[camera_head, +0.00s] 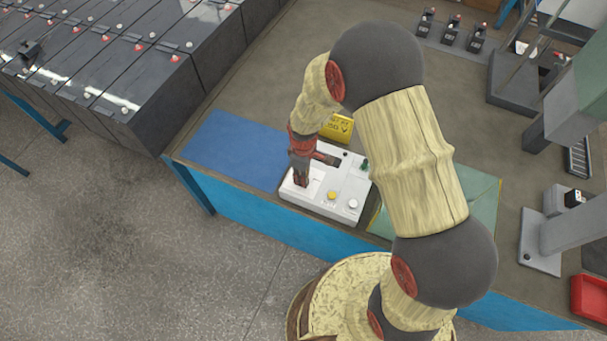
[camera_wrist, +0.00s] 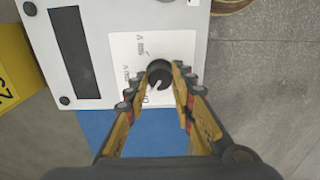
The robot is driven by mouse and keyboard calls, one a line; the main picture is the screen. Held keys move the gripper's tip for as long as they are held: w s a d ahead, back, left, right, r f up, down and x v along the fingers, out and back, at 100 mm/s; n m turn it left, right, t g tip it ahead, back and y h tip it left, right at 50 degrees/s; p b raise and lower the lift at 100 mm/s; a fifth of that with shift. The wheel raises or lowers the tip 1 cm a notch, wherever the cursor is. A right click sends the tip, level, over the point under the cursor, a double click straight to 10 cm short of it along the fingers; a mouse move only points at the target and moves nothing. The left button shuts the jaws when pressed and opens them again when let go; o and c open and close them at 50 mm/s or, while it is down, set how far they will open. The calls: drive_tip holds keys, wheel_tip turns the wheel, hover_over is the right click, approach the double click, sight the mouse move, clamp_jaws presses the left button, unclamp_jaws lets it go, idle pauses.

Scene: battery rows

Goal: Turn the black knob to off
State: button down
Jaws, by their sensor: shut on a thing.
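The black knob (camera_wrist: 159,73) sits on a white label plate of a white control box. It is round, with a light mark on its face, and shows in the wrist view. The box (camera_wrist: 198,45) also shows in the head view (camera_head: 325,205), lying on the bench near its front edge. My gripper (camera_wrist: 161,82) is over the plate, with one finger on each side of the knob and shut on it. In the head view my gripper (camera_head: 301,178) points down at the box's left part and hides the knob.
A yellow sign (camera_head: 337,127) stands behind the box. A blue mat (camera_head: 225,150) lies to the left and a green mat (camera_head: 480,205) to the right. The box also bears a yellow button (camera_head: 332,195) and a white button (camera_head: 353,204). Battery rows (camera_head: 125,70) stand at the left.

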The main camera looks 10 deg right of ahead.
drive_tip(key=shift+n, duration=0.4)
drive_tip(key=c, duration=1.5)
unclamp_jaws()
wheel_tip(320, 180, up, 12)
